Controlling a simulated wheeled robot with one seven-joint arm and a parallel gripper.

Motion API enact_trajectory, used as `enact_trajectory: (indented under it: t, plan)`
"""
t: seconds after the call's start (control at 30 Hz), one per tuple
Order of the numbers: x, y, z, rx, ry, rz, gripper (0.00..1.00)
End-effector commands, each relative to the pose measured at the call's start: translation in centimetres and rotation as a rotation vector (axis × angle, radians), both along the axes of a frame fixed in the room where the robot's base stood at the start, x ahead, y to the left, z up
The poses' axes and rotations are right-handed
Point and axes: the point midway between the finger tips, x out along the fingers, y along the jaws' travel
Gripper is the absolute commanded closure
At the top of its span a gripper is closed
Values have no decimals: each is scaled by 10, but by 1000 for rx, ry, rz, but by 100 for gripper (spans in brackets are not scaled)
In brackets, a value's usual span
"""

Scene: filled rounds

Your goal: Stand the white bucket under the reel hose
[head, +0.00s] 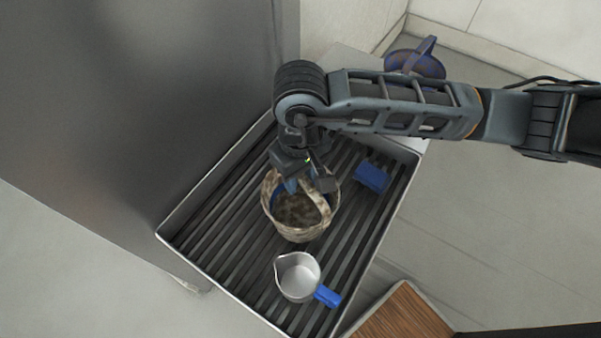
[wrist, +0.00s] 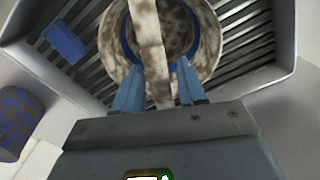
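A bucket (head: 298,228) mottled off-white and brown, with a blue inner rim, stands upright on a slatted metal tray (head: 187,262). It is the only whitish bucket in view, and its broad handle arches over its mouth. The bucket also shows in the wrist view (wrist: 112,38). My gripper (head: 305,187) is over its mouth. In the wrist view, the blue fingers (wrist: 157,75) stand apart on either side of the handle (wrist: 152,50), with what look like narrow gaps. No reel hose is in view.
A silver jug (head: 298,277) with a blue handle stands in front of the bucket, and a blue block (head: 372,176) lies to its right. The tray has raised walls. A blue-brown patterned vessel (head: 430,68) stands behind my arm. A grey panel (head: 130,100) rises at left.

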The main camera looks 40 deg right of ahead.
Motion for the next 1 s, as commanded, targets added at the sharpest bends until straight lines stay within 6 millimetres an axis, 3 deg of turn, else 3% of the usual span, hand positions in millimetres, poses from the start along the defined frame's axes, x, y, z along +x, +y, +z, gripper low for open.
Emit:
enact_trajectory:
  t: [0.1, 0.47, 0.8, 1.0]
  plan:
    - [0, 0, 0, 0, 0, 0, 49]
    - [1, -1, 7, -2, -2, 0, 49]
    - [1, -1, 55, -3, -3, 3, 49]
    - [0, 0, 74, -2, -1, 1, 49]
